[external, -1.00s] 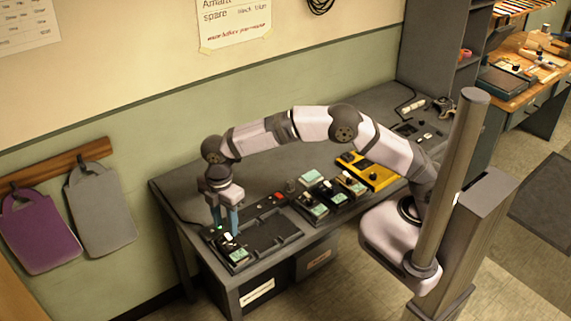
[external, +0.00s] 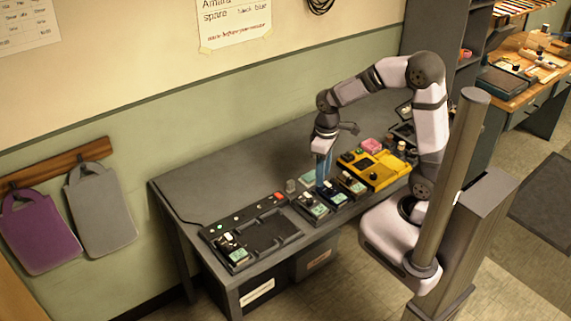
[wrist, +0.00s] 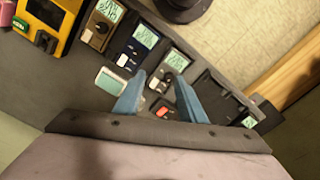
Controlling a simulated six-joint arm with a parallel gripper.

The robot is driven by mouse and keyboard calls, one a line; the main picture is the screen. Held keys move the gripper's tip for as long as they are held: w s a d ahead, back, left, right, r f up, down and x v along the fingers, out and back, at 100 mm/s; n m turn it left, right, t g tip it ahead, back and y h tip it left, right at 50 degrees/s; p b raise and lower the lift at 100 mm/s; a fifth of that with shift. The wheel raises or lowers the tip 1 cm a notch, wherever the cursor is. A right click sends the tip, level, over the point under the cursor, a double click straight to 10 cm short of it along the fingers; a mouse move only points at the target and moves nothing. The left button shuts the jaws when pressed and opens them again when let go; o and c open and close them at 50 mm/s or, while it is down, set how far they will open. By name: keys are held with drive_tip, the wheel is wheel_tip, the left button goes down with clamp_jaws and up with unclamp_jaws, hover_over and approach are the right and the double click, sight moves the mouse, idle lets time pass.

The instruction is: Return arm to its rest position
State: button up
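My gripper (external: 323,183) has two blue fingers pointing down over the row of small meter modules in the middle of the desk. In the wrist view my gripper (wrist: 160,88) shows its fingers spread apart with nothing held between them. My arm is bent, with its elbow raised above the right part of the desk. How high the fingertips are above the modules is hard to tell.
A black tray (external: 272,229) on the left holds a small module (external: 236,254) in its left part. Modules (external: 312,208) stand to its right, beside a yellow device (external: 378,172) and a pink item (external: 371,145). The desk's back left (external: 215,180) is clear.

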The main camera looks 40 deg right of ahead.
drive_tip(key=s+d+f+m, duration=0.3)
drive_tip(key=s+d+m, duration=0.3)
drive_tip(key=s+d, duration=0.3)
drive_tip(key=s+d+f+b, duration=0.2)
drive_tip(key=d+f+b, duration=0.3)
drive_tip(key=f, duration=0.5)
drive_tip(key=s+d+f+b, duration=0.2)
drive_tip(key=d+f+b, duration=0.1)
drive_tip(key=f+b, duration=0.5)
drive_tip(key=s+d+f+b, duration=0.1)
drive_tip(key=d+f+b, duration=0.45)
drive_tip(key=f, duration=0.55)
wheel_tip(320, 180, down, 17)
drive_tip(key=a+m+b, duration=0.2)
drive_tip(key=b, duration=1.7)
drive_tip(key=w+a+f+n+b, duration=0.2)
drive_tip(key=w+a+f+b, duration=0.2)
drive_tip(key=a+f+b, duration=0.6)
drive_tip(key=a+b, duration=0.2)
drive_tip(key=b, duration=0.7)
drive_tip(key=shift+w+a+f, duration=0.15)
drive_tip(key=shift+w+a, duration=0.05)
drive_tip(key=shift+a, duration=0.05)
